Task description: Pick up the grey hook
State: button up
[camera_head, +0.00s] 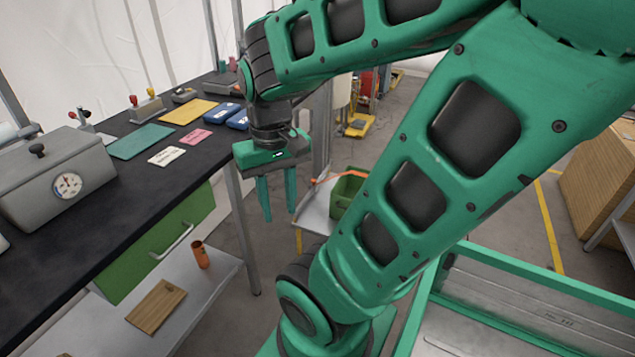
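My gripper (279,213) hangs pointing down past the right edge of the black worktable (135,182). Its two green fingers are apart with nothing between them, so it is open and empty. I cannot make out a grey hook anywhere in this view. A small dark grey item (184,95) lies at the far end of the worktable, too small to identify. My arm covers the middle and upper right of the view and may hide things behind it.
A grey box with a gauge (55,180) stands on the worktable. Green (138,142) and yellow (188,111) mats and blue items (222,113) lie farther back. Under it are a green drawer (150,250) and a shelf with a copper-coloured cup (201,255). A green bin (347,190) stands beyond my gripper.

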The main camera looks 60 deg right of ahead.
aim_at(312, 181)
jog(key=z, duration=0.5)
jog(key=i, duration=0.95)
jog(key=z, duration=0.95)
jog(key=i, duration=0.45)
jog(key=z, duration=0.2)
